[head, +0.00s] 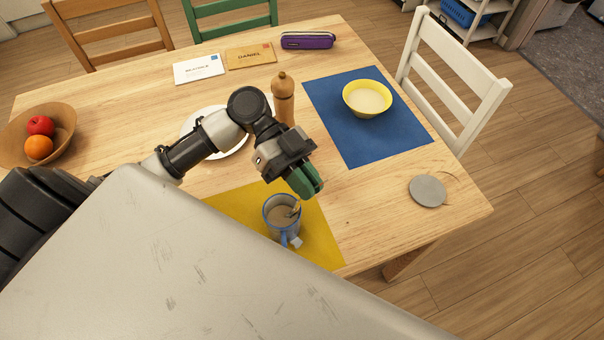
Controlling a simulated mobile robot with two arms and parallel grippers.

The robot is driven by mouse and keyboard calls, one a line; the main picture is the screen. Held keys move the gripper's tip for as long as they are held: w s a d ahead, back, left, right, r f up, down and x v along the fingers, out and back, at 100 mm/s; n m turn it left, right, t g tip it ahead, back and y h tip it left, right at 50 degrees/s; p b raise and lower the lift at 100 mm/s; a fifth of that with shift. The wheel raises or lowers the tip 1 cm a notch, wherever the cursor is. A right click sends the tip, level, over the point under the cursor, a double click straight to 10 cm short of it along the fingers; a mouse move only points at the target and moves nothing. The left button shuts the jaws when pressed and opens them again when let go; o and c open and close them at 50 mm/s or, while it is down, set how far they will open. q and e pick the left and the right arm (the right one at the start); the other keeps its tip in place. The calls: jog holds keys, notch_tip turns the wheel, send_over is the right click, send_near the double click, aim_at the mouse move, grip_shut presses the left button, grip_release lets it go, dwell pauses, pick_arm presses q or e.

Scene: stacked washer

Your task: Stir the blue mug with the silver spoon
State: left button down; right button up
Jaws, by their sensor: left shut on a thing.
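The blue mug (268,214) stands upright on the yellow placemat, with a brown drink inside and its handle towards the bottom of the picture. The silver spoon (295,210) stands tilted in the mug; its lower end is hidden in the drink. My left gripper (308,187) is just above the mug's far right rim, its green fingers shut on the upper part of the spoon, which they mostly hide. My right gripper is not in view.
A pepper mill (283,97) and a white plate (239,146) stand behind my left arm. A yellow bowl (368,98) sits on a blue placemat (413,133) to the right. A grey round coaster (427,190) lies near the table's right corner. A fruit bowl (62,149) stands left.

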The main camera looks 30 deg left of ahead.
pick_arm(q)
jog(key=shift+w+d+r+p, duration=0.1)
jog(key=shift+d+r+p, duration=0.25)
jog(key=shift+r, duration=0.35)
jog(key=shift+w+d+r+p, duration=0.1)
jog(key=shift+d+r+p, duration=0.1)
jog(key=shift+r+p, duration=0.4)
jog(key=shift+w+d+r+p, duration=0.1)
jog(key=shift+d+r+p, duration=0.2)
jog(key=shift+r, duration=0.45)
notch_tip(320, 180, up, 5)
jog(key=p, duration=0.3)
jog(key=shift+p, duration=0.3)
